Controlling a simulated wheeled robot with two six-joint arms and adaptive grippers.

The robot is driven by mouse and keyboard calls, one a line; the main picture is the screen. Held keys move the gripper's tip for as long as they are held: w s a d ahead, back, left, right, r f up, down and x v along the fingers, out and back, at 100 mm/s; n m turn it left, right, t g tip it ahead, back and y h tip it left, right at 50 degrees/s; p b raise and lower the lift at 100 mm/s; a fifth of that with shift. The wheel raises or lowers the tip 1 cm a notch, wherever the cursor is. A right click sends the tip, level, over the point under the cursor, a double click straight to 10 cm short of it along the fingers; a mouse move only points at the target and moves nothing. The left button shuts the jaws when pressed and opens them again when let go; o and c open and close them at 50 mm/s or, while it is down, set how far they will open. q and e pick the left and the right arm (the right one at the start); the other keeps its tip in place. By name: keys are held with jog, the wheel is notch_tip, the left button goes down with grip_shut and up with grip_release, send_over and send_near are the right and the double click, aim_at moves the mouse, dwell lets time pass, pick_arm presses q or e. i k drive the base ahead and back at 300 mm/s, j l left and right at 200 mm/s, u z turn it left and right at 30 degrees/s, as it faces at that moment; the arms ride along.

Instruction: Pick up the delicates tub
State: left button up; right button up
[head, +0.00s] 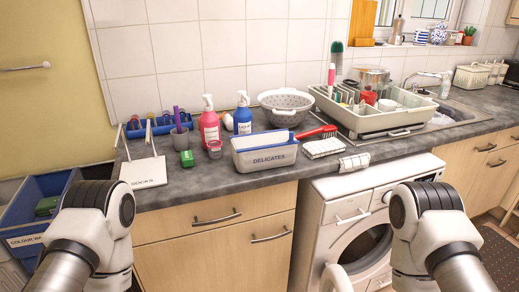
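My two arms come in at the lower left and lower right, both well short of the tub. Only arm links show; neither gripper can be seen, and nothing of mine touches the tub.
A red brush (317,132) and a white cloth (323,148) lie close right of the tub. A colander (285,108) and blue bottle (243,114) stand behind. The dish rack (370,117) stands right.

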aim_at(252, 151)
jog(key=i+j+z, duration=0.15)
jog(key=j, duration=0.15)
jog(key=i+j+z, duration=0.15)
jog(key=j, duration=0.15)
jog(key=i+j+z, duration=0.15)
jog(key=j, duration=0.15)
jog(key=j+z, duration=0.15)
jog(key=j, duration=0.15)
